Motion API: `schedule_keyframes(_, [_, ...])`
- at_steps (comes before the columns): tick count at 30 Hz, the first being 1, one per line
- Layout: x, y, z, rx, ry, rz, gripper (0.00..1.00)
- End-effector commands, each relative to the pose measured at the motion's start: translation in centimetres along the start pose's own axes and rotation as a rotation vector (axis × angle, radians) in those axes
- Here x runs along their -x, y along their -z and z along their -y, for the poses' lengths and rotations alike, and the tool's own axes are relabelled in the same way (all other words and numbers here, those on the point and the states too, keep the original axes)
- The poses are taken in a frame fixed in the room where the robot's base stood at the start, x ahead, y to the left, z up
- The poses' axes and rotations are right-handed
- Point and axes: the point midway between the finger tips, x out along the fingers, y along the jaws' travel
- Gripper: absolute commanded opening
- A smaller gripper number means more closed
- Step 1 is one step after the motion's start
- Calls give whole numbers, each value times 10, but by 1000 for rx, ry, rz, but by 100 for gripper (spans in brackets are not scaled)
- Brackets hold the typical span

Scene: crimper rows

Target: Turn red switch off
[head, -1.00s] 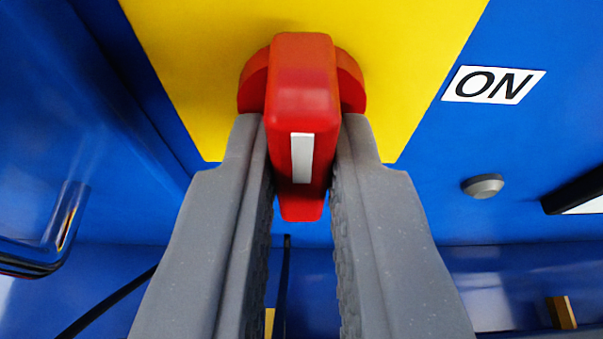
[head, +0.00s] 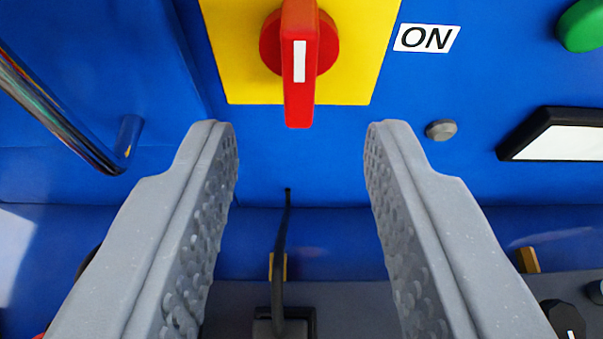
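The red switch (head: 299,75) sits on a yellow plate (head: 238,60) on a blue panel, at the top middle of the head view. Its handle points down in the picture, with a white stripe along it. The top of the switch is cut off by the frame edge. A white "ON" label (head: 427,38) is to the right of the plate. My gripper (head: 301,135) is open and empty. Its two grey fingers are wide apart, below and to either side of the handle, and touch nothing.
A green button (head: 583,26) is at the top right. A small grey knob (head: 441,130) and a black-framed white window (head: 565,136) are on the panel's right. A metal handle (head: 62,112) is at the left. A black cable (head: 281,250) hangs between the fingers.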

Motion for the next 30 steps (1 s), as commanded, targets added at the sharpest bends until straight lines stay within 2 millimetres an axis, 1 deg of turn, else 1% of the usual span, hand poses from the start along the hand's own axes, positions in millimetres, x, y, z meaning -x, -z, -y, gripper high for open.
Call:
schedule_keyframes(1, [10, 0, 1, 0, 2, -3, 35])
schedule_keyframes(6, [40, 1, 1, 1, 2, -5, 35])
schedule_keyframes(12, [64, 0, 0, 1, 0, -1, 35])
schedule_keyframes(18, [74, -1, 0, 0, -1, 0, 35])
schedule_keyframes(30, [74, -1, 0, 1, -1, 1, 35])
